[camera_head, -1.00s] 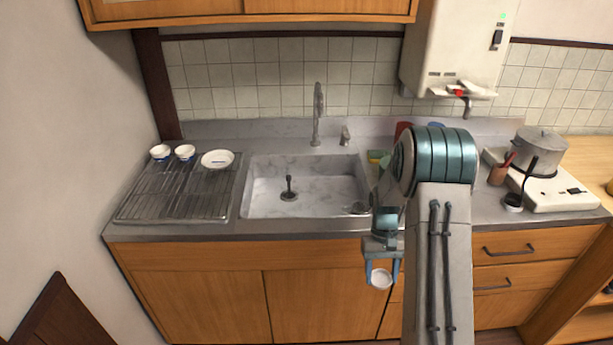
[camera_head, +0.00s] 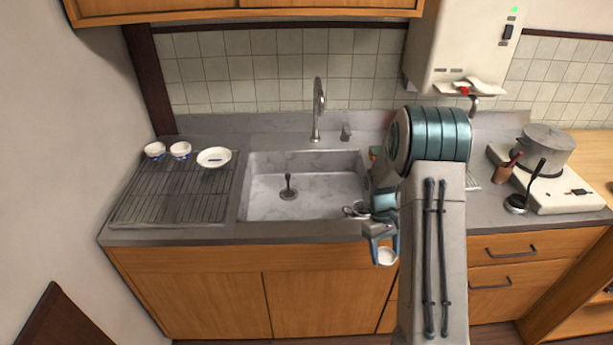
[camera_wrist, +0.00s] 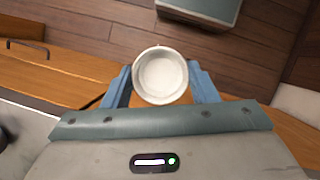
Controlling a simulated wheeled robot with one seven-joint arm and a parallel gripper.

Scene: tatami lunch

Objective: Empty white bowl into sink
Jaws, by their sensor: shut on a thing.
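My gripper (camera_head: 384,252) is shut on a small white bowl (camera_head: 387,257), in front of the counter's front edge and to the right of the sink opening. In the wrist view the white bowl (camera_wrist: 161,75) sits between the two blue fingers, with its round opening facing the camera. Its inside looks pale; I cannot tell what is in it. The sink (camera_head: 300,207) is a grey marbled basin in the counter with a dark upright stopper (camera_head: 288,188) in it. My arm hides the sink's right edge.
A drying rack (camera_head: 172,195) left of the sink holds two small bowls (camera_head: 180,150) and a white dish (camera_head: 214,158). A tap (camera_head: 318,110) stands behind the sink. A metal item (camera_head: 355,209) lies at the sink's right front. A pot (camera_head: 545,150) stands on a stove at right.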

